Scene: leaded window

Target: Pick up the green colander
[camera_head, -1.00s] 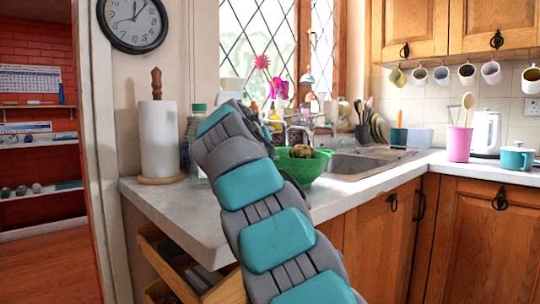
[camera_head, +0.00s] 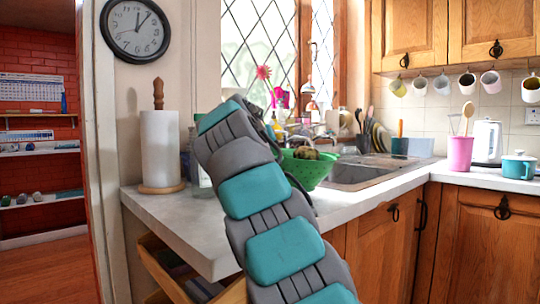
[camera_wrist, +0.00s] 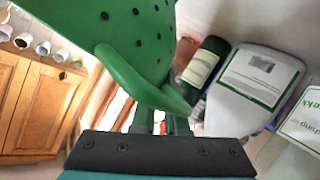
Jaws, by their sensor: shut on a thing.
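The green colander (camera_head: 309,172) is right of my arm in the head view, beside the sink, with brownish round things (camera_head: 306,153) in it. My arm hides its left part. In the wrist view its dotted green wall (camera_wrist: 125,28) fills the upper left, and its rim or handle (camera_wrist: 140,82) runs down to the fingers. My gripper (camera_wrist: 162,122) is shut on this green edge. The head view hides the fingers behind my arm. Whether the colander's base touches the counter is hard to tell.
A paper towel roll (camera_head: 160,150) stands left on the counter (camera_head: 190,222). Bottles (camera_wrist: 205,62) are close to the gripper in the wrist view. The sink (camera_head: 358,172) lies right of the colander. A pink cup (camera_head: 460,153) and white kettle (camera_head: 487,141) stand farther right.

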